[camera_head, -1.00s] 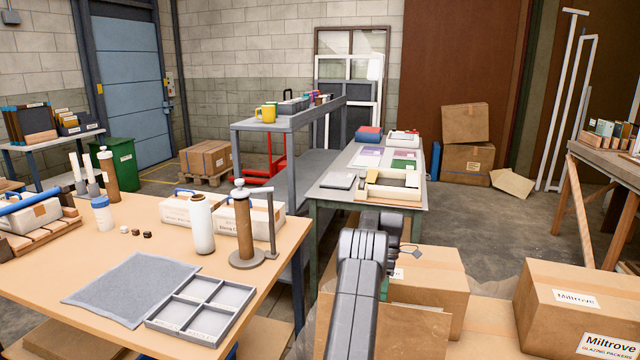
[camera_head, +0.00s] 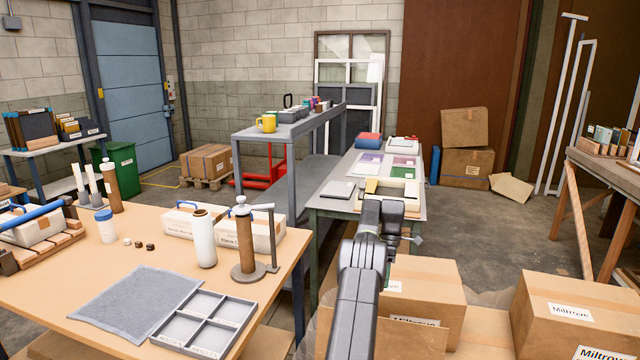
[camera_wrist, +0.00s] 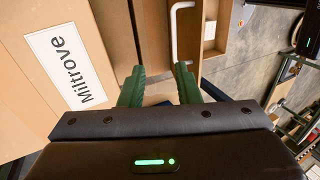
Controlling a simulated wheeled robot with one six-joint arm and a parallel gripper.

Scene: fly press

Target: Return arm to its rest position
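My arm (camera_head: 362,285) reaches forward from the bottom of the head view, its wrist end in front of the green-legged table and above the cardboard boxes. My gripper's fingers are mostly hidden behind the arm in the head view. In the wrist view my gripper (camera_wrist: 158,82) shows two green fingers spread apart with nothing between them. A box labelled Miltrove (camera_wrist: 65,65) lies to the left of the fingers in that view, apart from them as far as I can tell.
The wooden bench (camera_head: 75,255) at left holds a white bottle (camera_head: 202,240), a brown cylinder on a stand (camera_head: 246,245) and a grey divided tray (camera_head: 205,322). Floor at right is open.

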